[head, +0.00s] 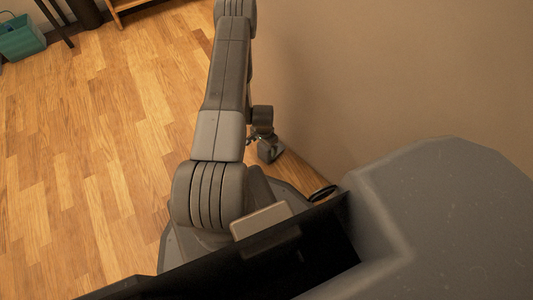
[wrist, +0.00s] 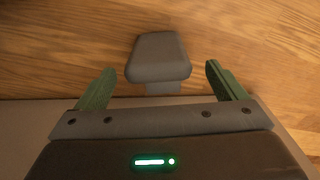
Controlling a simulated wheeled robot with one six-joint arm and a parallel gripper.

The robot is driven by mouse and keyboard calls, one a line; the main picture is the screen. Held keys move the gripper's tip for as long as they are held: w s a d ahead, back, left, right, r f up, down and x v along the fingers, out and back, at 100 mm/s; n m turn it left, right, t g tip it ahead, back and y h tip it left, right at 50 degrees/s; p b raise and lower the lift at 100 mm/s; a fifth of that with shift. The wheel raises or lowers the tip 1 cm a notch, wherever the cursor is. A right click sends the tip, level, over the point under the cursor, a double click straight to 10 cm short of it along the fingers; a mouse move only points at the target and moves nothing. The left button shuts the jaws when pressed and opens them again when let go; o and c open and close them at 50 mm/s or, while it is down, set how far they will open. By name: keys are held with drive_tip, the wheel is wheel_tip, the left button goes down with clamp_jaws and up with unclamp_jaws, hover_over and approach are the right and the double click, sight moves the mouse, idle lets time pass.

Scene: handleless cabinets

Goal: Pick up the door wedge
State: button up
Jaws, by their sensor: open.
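The door wedge (wrist: 158,57) is a grey, tapered block lying on the wooden floor, in the upper middle of the wrist view. A narrower grey part of it shows at its lower edge. My gripper (wrist: 160,69) is open, with one green finger to the left of the wedge and one to the right. There is a gap on each side, and neither finger appears to touch it. In the head view my gripper is small and partly hidden beside my arm, low near the wall, and I cannot clearly tell the wedge apart there.
A plain beige wall (head: 400,80) rises close to the right of my arm. The wooden floor (head: 100,150) to the left is clear. A teal bin (head: 22,38) and dark furniture legs stand at the far upper left.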

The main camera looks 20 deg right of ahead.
drive_tip(key=f, duration=0.1)
drive_tip(key=f+b, duration=0.1)
drive_tip(key=f, duration=0.2)
drive_tip(key=shift+d+f+b, duration=0.25)
drive_tip(key=shift+d+b, duration=0.05)
drive_tip(key=shift+b, duration=0.05)
drive_tip(key=shift+r, duration=0.1)
drive_tip(key=c, duration=1.3)
